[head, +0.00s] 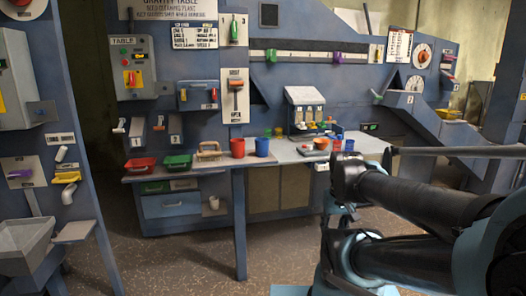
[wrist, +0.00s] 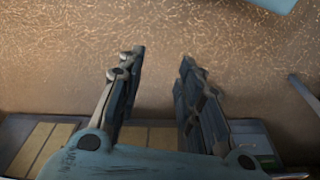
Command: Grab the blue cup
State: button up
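A blue cup (head: 262,147) stands upright on the grey counter (head: 295,156), just right of a red cup (head: 237,148). A second, smaller blue cup-like item (head: 349,145) is farther right on the counter, beside a small red one (head: 337,145). My gripper (wrist: 163,55) is open and empty in the wrist view, its two fingers apart over bare speckled floor. No cup shows in the wrist view. In the head view my dark arm fills the right side, and I cannot make out the fingers there.
Red (head: 140,166) and green (head: 178,162) trays and a tan basket (head: 208,152) line the counter's left part. A dispenser (head: 305,111) stands behind the counter. A blue post (head: 239,222) supports the front edge. Speckled floor (head: 180,265) in front is clear.

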jog(key=shift+a, duration=0.15)
jog(key=shift+o, duration=1)
jog(key=o, duration=0.8)
jog(key=shift+w+a+r, duration=0.1)
jog(key=shift+a+r, duration=0.15)
jog(key=shift+r, duration=0.8)
notch_tip(320, 180, up, 28)
jog(key=n+t+y, duration=0.2)
jog(key=n, duration=0.2)
send_over(262, 147)
jog(key=s+d, duration=0.2)
jog(key=s, duration=0.1)
jog(key=x, duration=0.8)
jog(key=d+x, duration=0.1)
jog(key=x, duration=0.2)
jog(key=shift+a+f, duration=0.1)
jog(key=shift+f, duration=0.4)
jog(key=shift+x, duration=2.6)
